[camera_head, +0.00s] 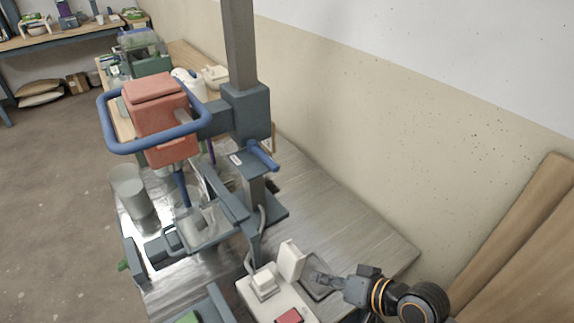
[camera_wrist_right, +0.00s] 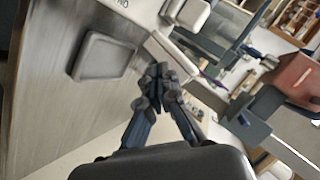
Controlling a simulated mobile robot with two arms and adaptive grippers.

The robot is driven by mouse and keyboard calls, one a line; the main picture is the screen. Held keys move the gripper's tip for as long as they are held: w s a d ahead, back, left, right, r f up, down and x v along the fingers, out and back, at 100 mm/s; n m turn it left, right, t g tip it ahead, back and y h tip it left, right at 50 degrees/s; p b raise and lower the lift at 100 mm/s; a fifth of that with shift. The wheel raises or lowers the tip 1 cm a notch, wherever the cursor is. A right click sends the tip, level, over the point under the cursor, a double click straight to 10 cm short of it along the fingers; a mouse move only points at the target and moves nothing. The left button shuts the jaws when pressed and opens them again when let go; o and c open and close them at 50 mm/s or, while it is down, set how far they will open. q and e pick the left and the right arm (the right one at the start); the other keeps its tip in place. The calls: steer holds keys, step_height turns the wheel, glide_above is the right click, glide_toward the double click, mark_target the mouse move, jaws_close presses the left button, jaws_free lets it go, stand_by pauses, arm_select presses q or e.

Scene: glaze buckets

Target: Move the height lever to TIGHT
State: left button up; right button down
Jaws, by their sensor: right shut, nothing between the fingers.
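A blue lever (camera_head: 262,155) sticks out from the grey carriage on the dark column (camera_head: 240,45) of a mixer-like machine. I take it for the height lever. It points down to the right, beside a small plate with a white label (camera_head: 237,159) too small to read. My right gripper (camera_head: 318,279) is low, in front of the machine, well apart from the lever. Its fingers (camera_wrist_right: 157,82) are shut and empty, close to a white raised flap (camera_head: 291,260). I cannot tell whether they touch it. My left gripper is not in view.
The red motor head (camera_head: 160,112) has a blue ring guard (camera_head: 107,129) around it. A white control box (camera_head: 262,294) with a red button (camera_head: 289,316) stands by the gripper. A grey bucket (camera_head: 131,192) is at left.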

mark_target(262, 156)
steer(key=w+d+r+m+t+y, duration=0.1)
steer(key=w+r+m+t+y, duration=0.1)
steer(key=w+r+m, duration=0.2)
steer(key=w+d+r+m+t+y, duration=0.2)
steer(key=w+r+m, duration=0.2)
steer(key=w+r, duration=0.6)
step_height(262, 156, up, 2)
steer(key=shift+d+r+t+y, duration=0.2)
steer(key=shift+d+t+y, duration=0.05)
steer(key=shift+t+y, duration=0.05)
steer(key=w+a+p, duration=0.4)
steer(key=a+p, duration=0.1)
steer(key=a, duration=0.5)
steer(key=shift+w+a, duration=0.2)
steer(key=shift+a, duration=0.2)
steer(key=shift+s+a+m+p, duration=0.1)
steer(key=shift+m+p, duration=0.2)
steer(key=shift+p, duration=0.05)
